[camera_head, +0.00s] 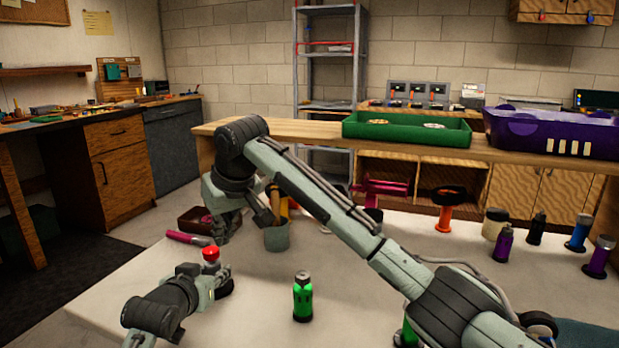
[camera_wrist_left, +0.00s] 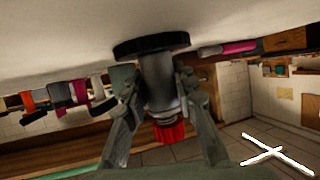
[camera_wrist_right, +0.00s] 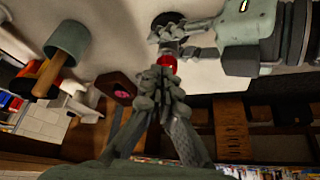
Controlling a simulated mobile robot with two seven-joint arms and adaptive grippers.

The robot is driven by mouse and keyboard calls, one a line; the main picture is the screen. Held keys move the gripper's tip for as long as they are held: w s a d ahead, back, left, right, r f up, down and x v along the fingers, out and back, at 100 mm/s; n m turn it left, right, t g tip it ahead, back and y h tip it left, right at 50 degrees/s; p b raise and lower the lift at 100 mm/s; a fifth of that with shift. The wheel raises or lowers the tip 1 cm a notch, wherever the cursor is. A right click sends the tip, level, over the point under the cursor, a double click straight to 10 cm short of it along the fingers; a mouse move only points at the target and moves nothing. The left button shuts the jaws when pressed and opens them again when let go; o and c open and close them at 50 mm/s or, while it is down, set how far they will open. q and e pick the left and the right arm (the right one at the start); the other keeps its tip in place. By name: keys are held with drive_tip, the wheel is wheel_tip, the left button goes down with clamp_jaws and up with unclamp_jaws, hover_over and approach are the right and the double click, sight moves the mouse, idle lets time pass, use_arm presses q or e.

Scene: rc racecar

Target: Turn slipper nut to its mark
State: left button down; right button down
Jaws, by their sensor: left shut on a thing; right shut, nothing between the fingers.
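A grey cylindrical part (camera_wrist_left: 157,78) stands upright on a round black base (camera_wrist_left: 150,45) on the table; the left wrist view shows it upside down. A red nut (camera_head: 210,254) caps it, and it also shows in the left wrist view (camera_wrist_left: 168,132). My left gripper (camera_head: 222,274) is shut around the grey body, below the nut. My right gripper (camera_wrist_right: 164,84) is shut and empty, its tips close to the red nut (camera_wrist_right: 166,64). I cannot tell whether they touch it. In the head view the right gripper (camera_head: 222,232) is above the nut. No mark is readable.
A grey-green cup (camera_head: 277,238) with tools stands behind the right gripper. A dark red bin (camera_head: 192,222) and a magenta-handled tool (camera_head: 187,238) lie to the left. A green bottle (camera_head: 302,299) stands in front. Several purple, black and blue bottles stand at the right.

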sight(211, 253)
drive_tip(key=shift+f, duration=1.9)
drive_tip(key=shift+w+a, duration=0.2)
drive_tip(key=shift+a, duration=0.05)
drive_tip(key=shift+s+a, duration=0.25)
drive_tip(key=shift+s, duration=0.05)
